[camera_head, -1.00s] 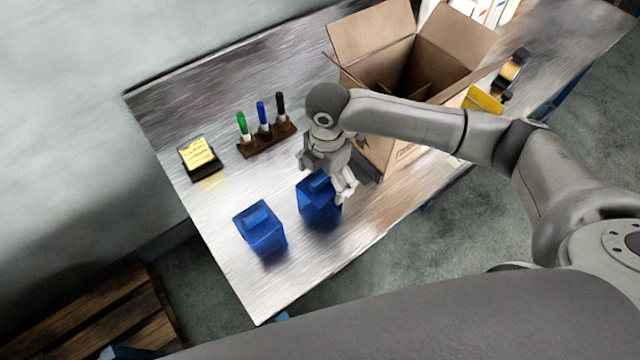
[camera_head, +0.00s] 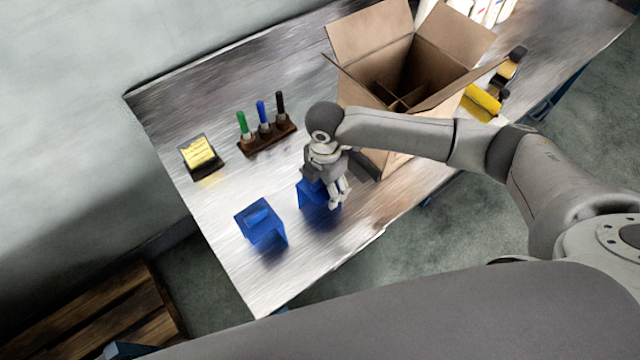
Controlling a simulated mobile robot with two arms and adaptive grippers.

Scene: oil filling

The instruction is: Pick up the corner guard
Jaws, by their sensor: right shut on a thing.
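Two blue, box-shaped pieces, which I take to be corner guards, are on the metal table in the head view. The left corner guard (camera_head: 262,226) stands free near the table's left end. The right corner guard (camera_head: 308,198) is just to its right, partly hidden by my right gripper. My right gripper (camera_head: 338,196) comes down over this guard from above and is shut on it. I cannot tell whether the guard still touches the table. My left gripper is not in view.
A rack with green, blue and black markers (camera_head: 266,142) and a yellow note pad (camera_head: 200,153) lie behind the guards. The table's front left is clear.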

